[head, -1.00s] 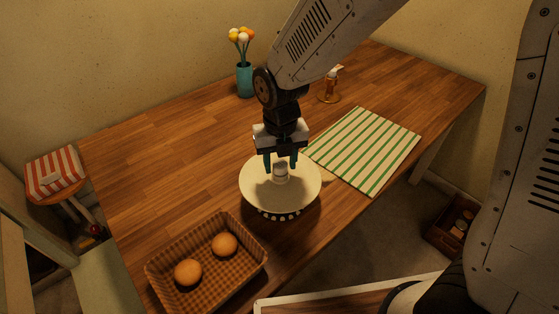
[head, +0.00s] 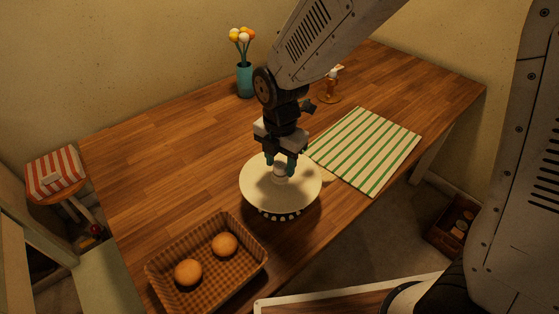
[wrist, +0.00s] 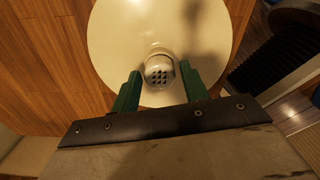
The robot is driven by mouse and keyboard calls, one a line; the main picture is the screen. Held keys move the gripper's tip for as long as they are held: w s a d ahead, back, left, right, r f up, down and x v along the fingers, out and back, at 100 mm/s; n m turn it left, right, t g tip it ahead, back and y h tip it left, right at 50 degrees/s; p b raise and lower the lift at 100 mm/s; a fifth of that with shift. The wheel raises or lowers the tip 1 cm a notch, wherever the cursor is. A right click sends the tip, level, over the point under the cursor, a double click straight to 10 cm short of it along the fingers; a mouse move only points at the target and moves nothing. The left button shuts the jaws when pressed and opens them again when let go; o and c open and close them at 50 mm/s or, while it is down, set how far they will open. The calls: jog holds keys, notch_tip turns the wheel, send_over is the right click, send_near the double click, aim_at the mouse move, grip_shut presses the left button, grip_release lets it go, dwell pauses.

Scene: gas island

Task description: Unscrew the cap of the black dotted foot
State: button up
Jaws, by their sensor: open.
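A wide cream shade or dish (head: 255,196) stands above a black foot with white dots (head: 279,214) on the table; most of the foot is hidden under it. A small pale cap (head: 281,170) rises from its middle. In the wrist view the cap (wrist: 159,70) has several dark holes on top, and the cream disc (wrist: 115,45) spreads around it. My gripper (head: 280,164) is above the disc, pointing down. Its green fingers (wrist: 160,78) are open, one on each side of the cap, with gaps visible on both sides.
A wicker basket (head: 160,262) with two round brown buns or eggs stands at the front left. A green-striped cloth (head: 365,150) lies to the right. A teal vase (head: 244,80) with flowers and an amber bottle (head: 329,90) stand behind. The table's left part is clear.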

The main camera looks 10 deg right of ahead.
jog(key=m, duration=0.7)
jog(key=shift+m, duration=0.3)
jog(key=m, duration=0.7)
jog(key=shift+w, duration=0.1)
jog(key=c, duration=0.8)
jog(key=n, duration=0.3)
jog(key=shift+n, duration=0.4)
jog(key=shift+c, duration=0.2)
jog(key=shift+n, duration=2.1)
